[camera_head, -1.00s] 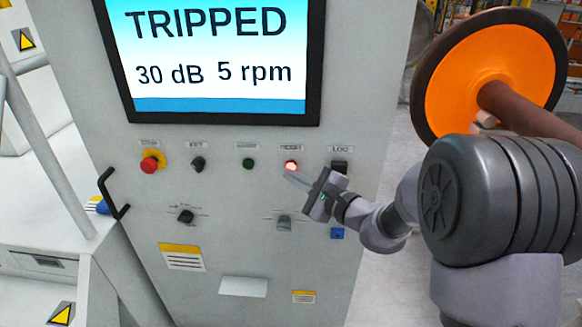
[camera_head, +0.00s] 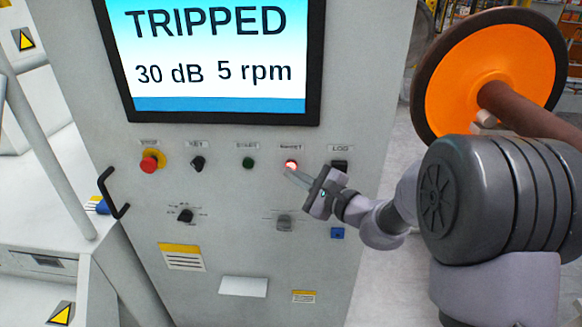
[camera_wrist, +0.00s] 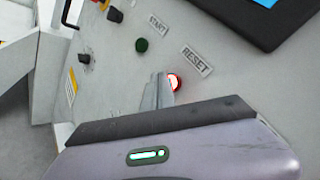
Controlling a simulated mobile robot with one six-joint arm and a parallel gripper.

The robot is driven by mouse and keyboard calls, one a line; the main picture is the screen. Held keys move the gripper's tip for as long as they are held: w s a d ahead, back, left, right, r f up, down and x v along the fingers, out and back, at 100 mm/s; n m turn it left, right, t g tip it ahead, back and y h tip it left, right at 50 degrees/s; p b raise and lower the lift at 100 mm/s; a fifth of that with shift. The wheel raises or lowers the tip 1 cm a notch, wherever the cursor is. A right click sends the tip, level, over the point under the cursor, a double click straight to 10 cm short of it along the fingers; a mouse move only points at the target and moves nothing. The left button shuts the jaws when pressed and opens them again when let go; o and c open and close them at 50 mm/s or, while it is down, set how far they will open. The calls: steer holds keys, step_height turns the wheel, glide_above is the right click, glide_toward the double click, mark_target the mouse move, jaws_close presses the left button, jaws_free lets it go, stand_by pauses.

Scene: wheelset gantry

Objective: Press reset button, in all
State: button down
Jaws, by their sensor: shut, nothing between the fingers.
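The reset button (camera_head: 291,164) is a small round red lit button under the RESET label on the grey panel, second from the right in the top row. In the wrist view the reset button (camera_wrist: 175,82) glows red just right of my fingertips and is partly covered by them. My gripper (camera_head: 289,173) is shut and empty, its tips at the lower edge of the button. In the wrist view my gripper (camera_wrist: 158,78) points toward the panel. I cannot tell whether the tips touch the button. The screen (camera_head: 215,60) reads TRIPPED, 30 dB, 5 rpm.
Left of the reset button are a green start button (camera_head: 248,163), a key switch (camera_head: 198,163) and a red emergency stop (camera_head: 149,165). A dark LOG control (camera_head: 339,166) is close on the right. A black handle (camera_head: 112,194) sticks out at the panel's left edge.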

steer(key=shift+w, duration=0.55)
stand_by(0.6)
steer(key=shift+s, duration=0.1)
steer(key=shift+s+b, duration=0.55)
steer(key=shift+s, duration=0.15)
steer(key=shift+s, duration=0.1)
steer(key=s+b, duration=0.2)
steer(key=s, duration=0.2)
steer(key=shift+s+a, duration=0.1)
steer(key=shift+s, duration=0.3)
stand_by(0.3)
